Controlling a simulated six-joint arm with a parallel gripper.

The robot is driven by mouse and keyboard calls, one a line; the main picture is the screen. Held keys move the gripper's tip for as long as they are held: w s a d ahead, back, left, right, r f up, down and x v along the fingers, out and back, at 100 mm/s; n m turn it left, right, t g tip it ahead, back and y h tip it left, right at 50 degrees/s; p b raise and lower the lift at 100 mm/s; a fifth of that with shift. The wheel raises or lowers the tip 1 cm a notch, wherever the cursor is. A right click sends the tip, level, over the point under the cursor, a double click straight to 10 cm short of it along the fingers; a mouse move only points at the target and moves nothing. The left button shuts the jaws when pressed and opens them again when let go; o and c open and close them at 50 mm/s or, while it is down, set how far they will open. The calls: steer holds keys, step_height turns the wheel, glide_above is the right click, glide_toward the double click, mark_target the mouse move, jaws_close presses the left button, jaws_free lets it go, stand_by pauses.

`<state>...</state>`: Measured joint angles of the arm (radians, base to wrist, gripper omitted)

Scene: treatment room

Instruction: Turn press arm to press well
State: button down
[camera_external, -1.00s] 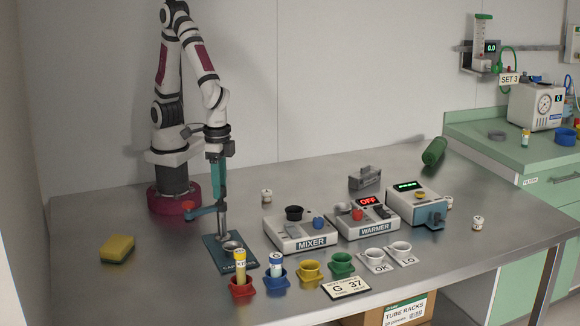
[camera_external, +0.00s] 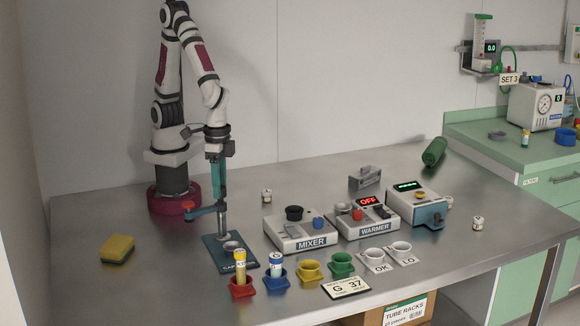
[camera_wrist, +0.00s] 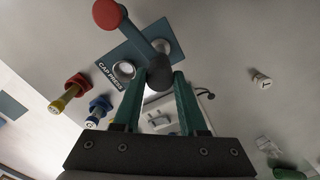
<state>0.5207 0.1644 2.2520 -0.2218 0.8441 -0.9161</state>
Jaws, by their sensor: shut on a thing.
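The cap press is a dark blue plate (camera_external: 216,252) with a pale round press well (camera_wrist: 124,70) and an upright post, in front of my arm. Its press arm (camera_external: 207,209) crosses the top, with a red knob (camera_wrist: 107,15) at the left end and a dark rounded end in the wrist view. My gripper (camera_wrist: 160,78) points down, with its teal fingers on either side of that dark end, shut on the press arm. In the wrist view the dark end is beside the well, not over it. The exact finger contact is hard to see.
A red cup (camera_external: 241,291) and a blue cup (camera_external: 276,286) with tubes stand close in front of the press. The mixer (camera_external: 299,235) and warmer (camera_external: 367,223) are to the right. A yellow sponge (camera_external: 117,249) lies left, with clear table between.

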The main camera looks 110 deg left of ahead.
steer(key=shift+n, duration=0.3)
stand_by(0.5)
steer(key=n, duration=0.3)
steer(key=shift+n, duration=0.4)
steer(key=n, duration=0.3)
steer(key=shift+n, duration=0.4)
steer(key=n, duration=0.4)
steer(key=shift+n, duration=1.7)
steer(key=shift+c, duration=2.2)
jaws_free()
